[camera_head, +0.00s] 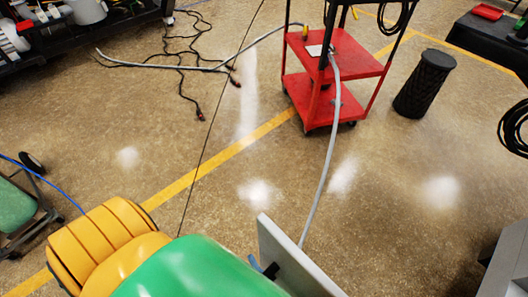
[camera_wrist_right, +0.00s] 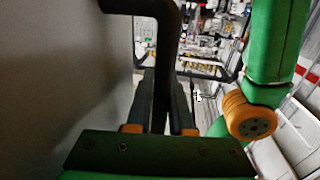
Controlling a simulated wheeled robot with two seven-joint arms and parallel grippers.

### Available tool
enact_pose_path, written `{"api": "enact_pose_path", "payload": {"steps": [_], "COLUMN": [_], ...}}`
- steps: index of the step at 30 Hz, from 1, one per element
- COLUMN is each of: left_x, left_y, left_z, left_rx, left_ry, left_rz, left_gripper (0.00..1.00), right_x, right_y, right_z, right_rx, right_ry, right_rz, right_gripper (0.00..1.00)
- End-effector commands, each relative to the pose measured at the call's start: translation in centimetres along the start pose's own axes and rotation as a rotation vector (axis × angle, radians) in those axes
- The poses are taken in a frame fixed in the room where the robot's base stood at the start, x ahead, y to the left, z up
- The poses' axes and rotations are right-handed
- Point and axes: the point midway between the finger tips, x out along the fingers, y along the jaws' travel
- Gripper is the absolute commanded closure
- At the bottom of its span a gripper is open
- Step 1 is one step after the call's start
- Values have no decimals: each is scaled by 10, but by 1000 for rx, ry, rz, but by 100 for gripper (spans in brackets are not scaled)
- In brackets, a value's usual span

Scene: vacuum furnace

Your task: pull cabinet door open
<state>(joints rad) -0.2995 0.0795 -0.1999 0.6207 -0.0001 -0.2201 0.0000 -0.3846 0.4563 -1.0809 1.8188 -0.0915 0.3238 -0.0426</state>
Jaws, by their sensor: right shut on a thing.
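The cabinet door (camera_head: 290,262) is a grey panel, seen nearly edge-on at the bottom of the head view. Its grey face (camera_wrist_right: 60,75) fills the left of the right wrist view. A dark bar handle (camera_wrist_right: 168,60) runs down from the top there. My right gripper (camera_wrist_right: 163,102) is shut on this handle, with one dark finger on each side of it. In the head view only a small part of the right gripper (camera_head: 264,268) shows beside the door; my green and yellow arm hides the rest. The cabinet body cannot be made out. My left gripper is not in view.
A red cart (camera_head: 335,68) with a grey hose stands at the top right, and a black bin (camera_head: 424,84) stands beside it. Dark cables (camera_head: 185,70) lie on the floor at the upper left. A grey box-like edge (camera_head: 508,262) is at the lower right.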

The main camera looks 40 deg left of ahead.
Motion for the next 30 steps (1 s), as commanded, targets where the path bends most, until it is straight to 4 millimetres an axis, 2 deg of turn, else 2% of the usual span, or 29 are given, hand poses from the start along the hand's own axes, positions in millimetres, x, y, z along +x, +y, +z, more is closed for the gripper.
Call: {"api": "enact_pose_path", "payload": {"steps": [14,15,16,25,28,30], "left_x": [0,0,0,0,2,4], "left_y": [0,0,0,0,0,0], "left_z": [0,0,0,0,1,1], "left_rx": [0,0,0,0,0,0], "left_ry": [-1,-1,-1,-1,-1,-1], "left_rz": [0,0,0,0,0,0], "left_gripper": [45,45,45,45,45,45], "right_x": [-2,-2,-2,-3,-17,-33], "right_y": [-6,-6,-6,-6,-6,-6], "right_z": [1,1,1,1,3,4], "right_rx": [0,0,0,0,1,2], "right_ry": [-3,-3,-3,-3,-6,-8], "right_rz": [-11,-11,-11,-10,-10,-12], "right_gripper": [100,78,70,68,68,68]}}
